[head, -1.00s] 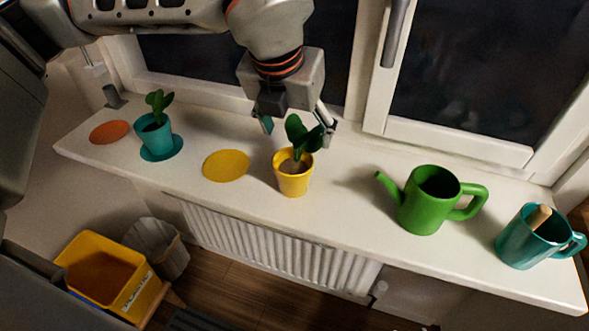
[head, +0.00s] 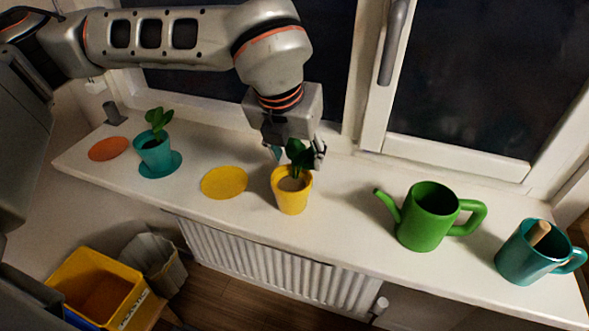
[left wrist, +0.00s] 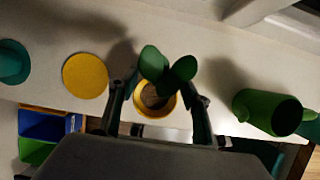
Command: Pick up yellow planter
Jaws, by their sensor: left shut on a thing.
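The yellow planter (head: 291,200) holds a dark green leafy plant (head: 299,154) and stands upright on the white windowsill in the head view. My left gripper (head: 297,158) comes down from above and behind it and is shut on the planter. In the left wrist view the planter (left wrist: 158,108) lies between the two fingers, its leaves rising toward the top. The fingertips are partly hidden by the plant and the pot in the head view. My right gripper is not in view.
A yellow disc (head: 224,182) lies left of the planter. Further left are a teal planter (head: 155,155) on a teal disc and an orange disc (head: 108,148). The window (head: 440,150) is behind.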

